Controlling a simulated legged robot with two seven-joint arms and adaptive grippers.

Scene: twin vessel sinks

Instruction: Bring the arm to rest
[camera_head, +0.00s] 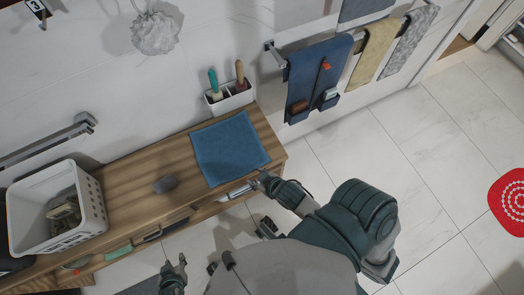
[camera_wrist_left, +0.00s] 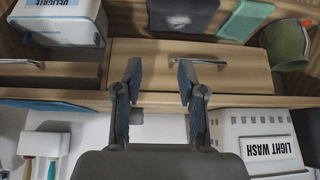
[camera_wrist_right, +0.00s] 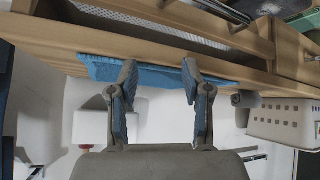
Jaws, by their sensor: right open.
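My left gripper (camera_head: 174,262) is at the lower left of the head view, in front of the wooden counter. In the left wrist view its two fingers (camera_wrist_left: 158,75) are apart with nothing between them, facing a wooden drawer front (camera_wrist_left: 225,75). My right gripper (camera_head: 258,184) is by the counter's front edge, close to the near right corner of a blue cloth (camera_head: 230,149). In the right wrist view its fingers (camera_wrist_right: 157,75) are apart and empty. The cloth's edge (camera_wrist_right: 100,69) shows behind them; I cannot tell whether they touch it.
Towels hang from a wall rail, including a blue one (camera_head: 305,75). The tiled floor (camera_head: 430,150) at right is mostly clear.

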